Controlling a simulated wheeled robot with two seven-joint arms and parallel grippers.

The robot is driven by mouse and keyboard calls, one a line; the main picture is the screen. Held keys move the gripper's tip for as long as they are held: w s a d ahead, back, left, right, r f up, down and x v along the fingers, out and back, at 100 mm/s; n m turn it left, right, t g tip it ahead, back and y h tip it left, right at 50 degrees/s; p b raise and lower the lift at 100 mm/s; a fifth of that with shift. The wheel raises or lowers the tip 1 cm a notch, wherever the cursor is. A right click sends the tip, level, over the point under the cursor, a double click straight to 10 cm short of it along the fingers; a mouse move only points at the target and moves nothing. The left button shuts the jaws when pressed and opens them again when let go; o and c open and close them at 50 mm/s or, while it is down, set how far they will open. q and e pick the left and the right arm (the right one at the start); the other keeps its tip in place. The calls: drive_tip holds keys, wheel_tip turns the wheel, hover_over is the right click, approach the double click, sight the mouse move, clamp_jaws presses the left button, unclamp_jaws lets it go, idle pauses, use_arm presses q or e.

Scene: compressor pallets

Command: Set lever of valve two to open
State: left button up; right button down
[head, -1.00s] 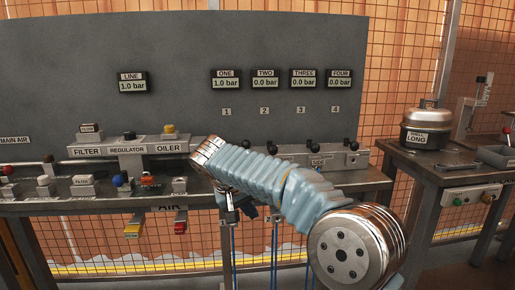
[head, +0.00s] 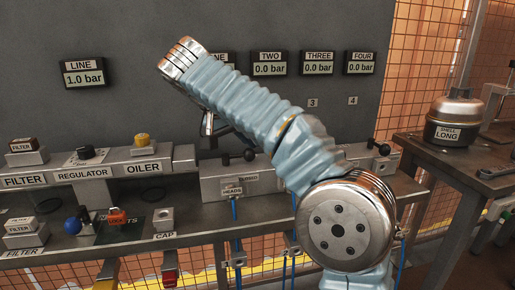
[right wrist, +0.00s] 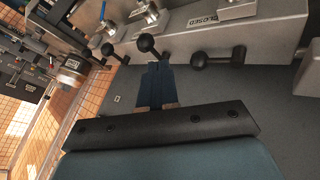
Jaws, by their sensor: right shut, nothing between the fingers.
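My right arm crosses the middle of the head view. Its gripper (head: 238,135) is mostly behind the arm there, near the valve block (head: 209,186). In the right wrist view the fingers (right wrist: 156,68) are shut and empty, with their tips just short of a black-knobbed lever (right wrist: 146,43). A second lever (right wrist: 197,60) lies sideways to the right of the tips. Which of them belongs to valve two I cannot tell. In the head view my arm covers the block beneath the TWO gauge (head: 270,63), which reads 0.0 bar. My left gripper is not in view.
The LINE gauge (head: 84,73) reads 1.0 bar; the ONE gauge is mostly covered. Filter, regulator and oiler units (head: 80,175) line the bench at left. Blue hoses (head: 236,245) hang below the valves.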

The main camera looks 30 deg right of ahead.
drive_tip(key=x, duration=1)
drive_tip(key=shift+s+d+n+t+b, duration=0.2)
drive_tip(key=shift+n+t+b, duration=0.35)
drive_tip(key=shift+n, duration=0.25)
